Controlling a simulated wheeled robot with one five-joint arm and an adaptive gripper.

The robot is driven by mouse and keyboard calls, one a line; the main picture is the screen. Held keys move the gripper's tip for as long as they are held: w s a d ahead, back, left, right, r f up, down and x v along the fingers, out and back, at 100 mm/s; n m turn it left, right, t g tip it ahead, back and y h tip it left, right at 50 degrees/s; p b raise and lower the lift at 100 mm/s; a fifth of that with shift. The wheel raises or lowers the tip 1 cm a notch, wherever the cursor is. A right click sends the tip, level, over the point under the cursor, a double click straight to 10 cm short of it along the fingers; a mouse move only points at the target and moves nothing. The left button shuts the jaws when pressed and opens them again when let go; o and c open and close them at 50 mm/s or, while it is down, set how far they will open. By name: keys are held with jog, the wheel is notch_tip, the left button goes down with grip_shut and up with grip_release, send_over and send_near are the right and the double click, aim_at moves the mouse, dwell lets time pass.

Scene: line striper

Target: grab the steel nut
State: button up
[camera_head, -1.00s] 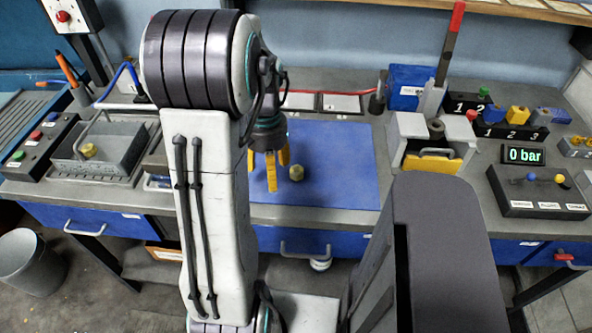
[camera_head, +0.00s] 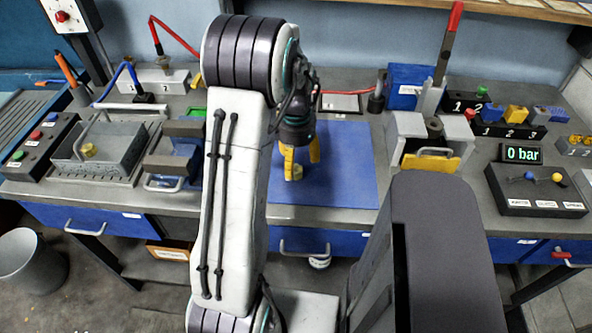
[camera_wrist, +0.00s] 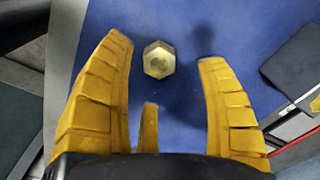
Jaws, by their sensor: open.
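A small hexagonal nut, pale and brassy rather than plain steel in colour, lies on the blue mat (camera_head: 350,165). In the wrist view the nut (camera_wrist: 158,60) sits just beyond the fingertips, nearer the left finger, with clear mat around it. In the head view the nut (camera_head: 297,173) is partly hidden behind a yellow finger. My gripper (camera_head: 302,165) is above the mat, pointing down, open and empty. In the wrist view its yellow fingers (camera_wrist: 165,65) are spread wide, with a shorter third finger between them.
A grey tray (camera_head: 107,168) on the left holds another brassy piece (camera_head: 88,150). A grey vise-like fixture (camera_head: 170,165) stands left of my arm. A fixture with a yellow front (camera_head: 430,163) stands right of the mat. The mat's right part is bare.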

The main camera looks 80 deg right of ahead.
aim_at(296, 169)
jog(key=shift+a+f, duration=0.1)
jog(key=shift+f, duration=1.7)
grip_shut()
jog(key=shift+r, duration=0.15)
